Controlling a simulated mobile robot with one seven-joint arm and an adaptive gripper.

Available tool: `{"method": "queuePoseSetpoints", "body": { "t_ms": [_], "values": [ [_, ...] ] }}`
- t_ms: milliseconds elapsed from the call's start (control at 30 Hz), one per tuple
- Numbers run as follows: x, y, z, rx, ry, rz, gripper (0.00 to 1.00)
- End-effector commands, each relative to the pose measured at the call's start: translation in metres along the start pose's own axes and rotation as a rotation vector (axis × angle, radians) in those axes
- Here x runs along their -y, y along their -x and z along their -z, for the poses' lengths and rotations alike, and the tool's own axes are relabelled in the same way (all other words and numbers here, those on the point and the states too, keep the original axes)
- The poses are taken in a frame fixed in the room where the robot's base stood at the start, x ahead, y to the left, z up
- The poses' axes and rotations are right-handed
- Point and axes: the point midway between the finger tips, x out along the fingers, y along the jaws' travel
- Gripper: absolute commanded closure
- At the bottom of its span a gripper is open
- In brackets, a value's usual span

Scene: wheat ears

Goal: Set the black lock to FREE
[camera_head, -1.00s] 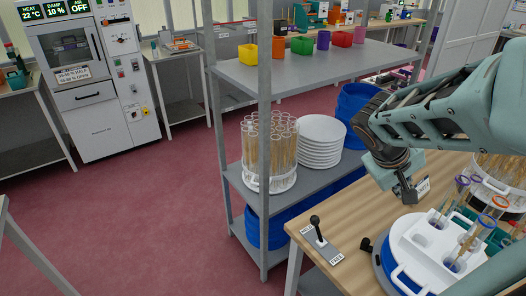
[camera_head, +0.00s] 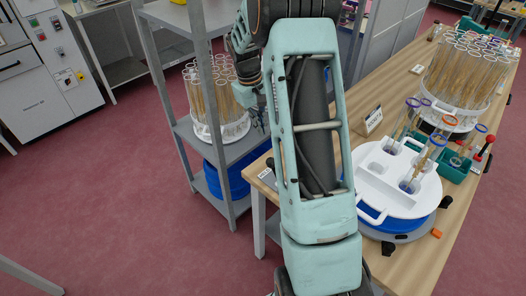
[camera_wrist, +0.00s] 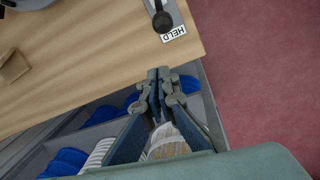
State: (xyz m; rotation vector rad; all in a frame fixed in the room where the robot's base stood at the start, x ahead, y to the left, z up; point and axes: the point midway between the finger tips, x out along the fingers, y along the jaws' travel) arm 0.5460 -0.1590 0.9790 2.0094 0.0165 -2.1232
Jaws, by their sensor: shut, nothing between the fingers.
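The black lock is a lever with a round black knob (camera_wrist: 162,22) on a grey plate at the table edge. In the wrist view the knob is beside the HELD label (camera_wrist: 173,34); the FREE end is out of view. My gripper (camera_wrist: 160,75) is shut and empty, past the table edge on the HELD side and apart from the knob. It also shows in the head view (camera_head: 262,122), in front of the shelf.
A white round rack (camera_head: 405,200) with several tubes stands on a blue base on the table, a red-knobbed lever (camera_head: 488,143) beside it. A grey shelf unit (camera_head: 207,90) holding a tube carousel (camera_head: 222,133) is close to my gripper. Red floor is open at left.

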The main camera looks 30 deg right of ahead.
Motion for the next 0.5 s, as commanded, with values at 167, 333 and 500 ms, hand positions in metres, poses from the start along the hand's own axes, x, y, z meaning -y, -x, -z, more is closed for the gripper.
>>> {"method": "queuePoseSetpoints", "body": {
  "t_ms": [167, 333, 500],
  "values": [
    [0.0119, -0.0111, 0.0134, -0.011, 0.006, 0.067, 1.00],
    [0.0133, -0.0108, 0.0141, -0.012, 0.008, 0.070, 1.00],
    [0.0131, -0.0116, 0.0138, -0.011, 0.008, 0.069, 1.00]
  ]
}}
